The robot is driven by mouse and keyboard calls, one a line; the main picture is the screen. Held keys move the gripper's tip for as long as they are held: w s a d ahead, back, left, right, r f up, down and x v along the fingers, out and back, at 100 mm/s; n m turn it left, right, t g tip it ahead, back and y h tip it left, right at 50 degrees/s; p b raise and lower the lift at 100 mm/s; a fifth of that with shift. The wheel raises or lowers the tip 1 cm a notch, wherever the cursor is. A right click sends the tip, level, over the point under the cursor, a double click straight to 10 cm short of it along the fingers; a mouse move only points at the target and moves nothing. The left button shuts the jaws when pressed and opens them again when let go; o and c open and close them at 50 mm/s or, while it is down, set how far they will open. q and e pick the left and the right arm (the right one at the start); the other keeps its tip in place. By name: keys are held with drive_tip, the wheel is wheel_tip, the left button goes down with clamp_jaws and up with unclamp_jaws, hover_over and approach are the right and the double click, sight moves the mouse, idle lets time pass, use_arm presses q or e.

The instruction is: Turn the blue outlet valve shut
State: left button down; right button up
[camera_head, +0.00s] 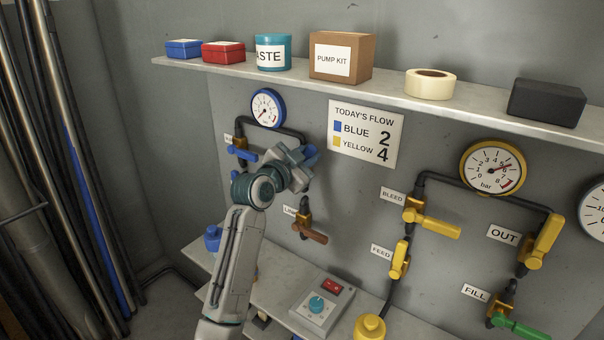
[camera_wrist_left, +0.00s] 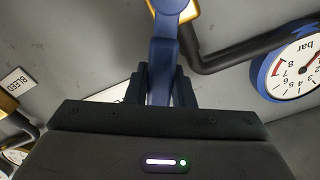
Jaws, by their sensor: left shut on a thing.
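The blue valve lever (camera_wrist_left: 165,48) runs down from a brass-coloured valve body (camera_wrist_left: 185,10) in the left wrist view. My left gripper (camera_wrist_left: 163,88) has its two dark fingers closed on either side of it. In the head view, my left gripper (camera_head: 303,166) is at the right end of the blue-gauge pipe, with a bit of the blue lever (camera_head: 312,153) showing at the fingers. The gripper hides most of this valve and any label beside it. The blue-rimmed gauge (camera_head: 268,108) is above; it also shows in the left wrist view (camera_wrist_left: 292,65). My right gripper is out of view.
Another blue lever (camera_head: 243,155) sits close left of my gripper. A brown lever (camera_head: 312,236) is below. Yellow levers (camera_head: 432,224) and a green one (camera_head: 522,329) are to the right. A shelf (camera_head: 390,88) with boxes juts out above. A sign (camera_head: 365,133) reads BLUE 2, YELLOW 4.

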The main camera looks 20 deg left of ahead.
use_arm(q)
drive_tip(key=f+m+b, duration=0.1)
drive_tip(key=d+m+b, duration=0.1)
drive_tip(key=shift+s+d+f+m+b, duration=0.2)
drive_tip(key=shift+s+f+m+b, duration=0.05)
drive_tip(key=shift+f+m+b, duration=0.15)
drive_tip(key=shift+s+d+f+m+b, duration=0.1)
drive_tip(key=shift+d+f+m+b, duration=0.2)
drive_tip(key=shift+m+b, duration=0.5)
drive_tip(key=shift+s+d+f+m+b, duration=0.1)
drive_tip(key=shift+d+f+m+b, duration=0.15)
drive_tip(key=shift+m+b, duration=0.35)
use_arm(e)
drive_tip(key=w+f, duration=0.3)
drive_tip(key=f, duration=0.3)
use_arm(q)
drive_tip(key=f+m+b, duration=0.2)
drive_tip(key=m+b, duration=0.1)
drive_tip(key=shift+s+d+f, duration=0.1)
drive_tip(key=shift+d, duration=0.25)
drive_tip(key=m+b, duration=0.1)
drive_tip(key=f+m+b, duration=0.1)
drive_tip(key=m+b, duration=0.1)
drive_tip(key=shift+d+f, duration=0.1)
drive_tip(key=shift+f, duration=0.15)
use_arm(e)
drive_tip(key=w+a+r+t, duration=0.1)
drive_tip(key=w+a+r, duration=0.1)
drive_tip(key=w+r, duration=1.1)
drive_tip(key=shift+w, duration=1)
